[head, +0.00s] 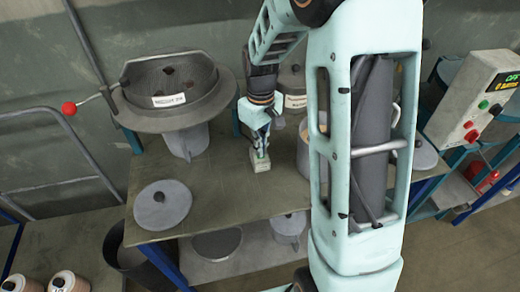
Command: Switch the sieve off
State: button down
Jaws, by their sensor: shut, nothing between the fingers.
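A wide grey round pan (168,118) with a dark recessed top and a white label stands on the bench at the left; it may be the sieve, but I cannot read the label. My gripper (260,148) points down at the top of this box, shut and empty. I cannot tell whether the fingertips touch it. They hide part of its top.
A control box (466,108) with buttons and a display showing green "OFF" stands at the right. A red-knobbed lever (69,108) sticks out left of the pan. A grey lid (163,204) lies at the bench's front left. My arm hides the bench's right part.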

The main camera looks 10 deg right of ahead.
jog(key=shift+r+p, duration=2.2)
jog(key=shift+r, duration=1.1)
